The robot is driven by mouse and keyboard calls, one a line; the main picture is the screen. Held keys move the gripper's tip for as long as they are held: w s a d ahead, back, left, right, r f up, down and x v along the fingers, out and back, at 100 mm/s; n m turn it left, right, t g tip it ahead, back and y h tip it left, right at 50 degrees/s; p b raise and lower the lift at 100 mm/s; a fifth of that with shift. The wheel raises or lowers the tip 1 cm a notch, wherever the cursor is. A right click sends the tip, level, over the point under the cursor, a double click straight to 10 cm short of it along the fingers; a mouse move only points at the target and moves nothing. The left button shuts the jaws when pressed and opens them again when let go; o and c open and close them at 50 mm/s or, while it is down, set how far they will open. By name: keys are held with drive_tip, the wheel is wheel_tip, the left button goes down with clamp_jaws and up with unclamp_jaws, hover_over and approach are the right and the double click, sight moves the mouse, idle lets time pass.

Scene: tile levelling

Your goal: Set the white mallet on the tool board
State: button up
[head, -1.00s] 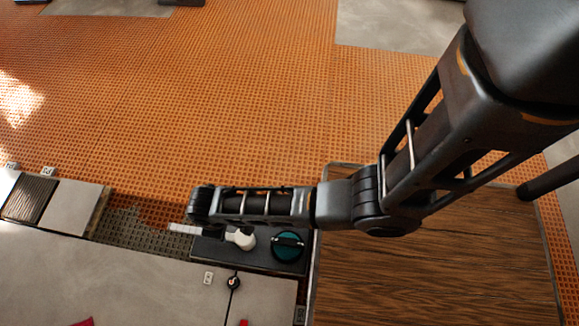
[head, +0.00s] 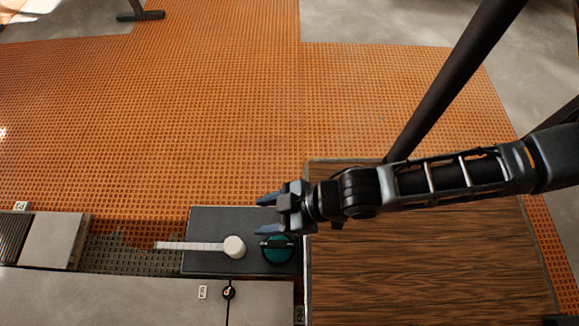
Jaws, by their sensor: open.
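The white mallet (head: 234,247) lies on the dark tool board (head: 215,219). Its round white head rests on the board, and its pale handle (head: 185,246) points left, the end sticking out past the board's left edge over the bare mortar patch. My gripper (head: 262,214) is open and empty, its blue-tipped fingers pointing left. It is over the right part of the board, to the upper right of the mallet head and apart from it. A teal round tool with a black bar handle (head: 277,250) sits on the board's right end, partly behind the lower finger.
A wooden surface (head: 420,265) lies right of the board, under my arm. Bare mortar (head: 110,255) is left of the board.

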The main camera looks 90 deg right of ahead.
drive_tip(key=s+r+t, duration=0.2)
drive_tip(key=r, duration=0.8)
drive_tip(key=s+r+t, duration=0.2)
drive_tip(key=r, duration=0.8)
drive_tip(key=shift+s+a+r+t, duration=0.2)
drive_tip(key=shift+s+r+t, duration=0.1)
drive_tip(key=shift+r, duration=0.1)
